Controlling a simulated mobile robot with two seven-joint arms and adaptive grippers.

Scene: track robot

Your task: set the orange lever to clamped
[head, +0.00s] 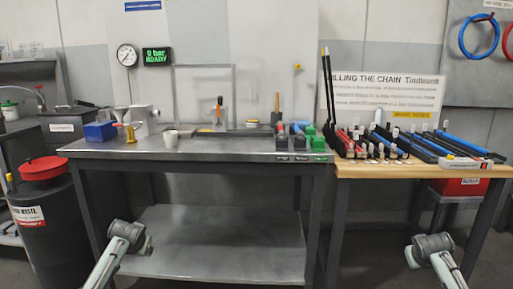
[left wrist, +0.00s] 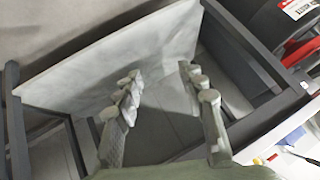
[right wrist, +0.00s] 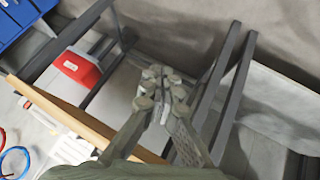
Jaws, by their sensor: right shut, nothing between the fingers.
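A small orange part (head: 117,125) shows beside a grey machine (head: 145,118) at the left back of the steel bench (head: 225,147). Another upright orange-topped piece (head: 219,103) stands at the middle back. Both are too small to tell which is the orange lever, or how it is set. In the left wrist view my left gripper (left wrist: 162,75) has its fingers apart with nothing between them, over the bench's lower shelf. In the right wrist view my right gripper (right wrist: 160,85) has its fingertips together and empty. Both arms hang low in front of the benches, away from the orange parts.
A blue bin (head: 100,131), a brass piece (head: 130,134) and a white mug (head: 171,139) stand on the bench's left half. Red, blue and green items sit at its right end. A wooden bench (head: 400,171) adjoins. A black drum (head: 52,225) stands left.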

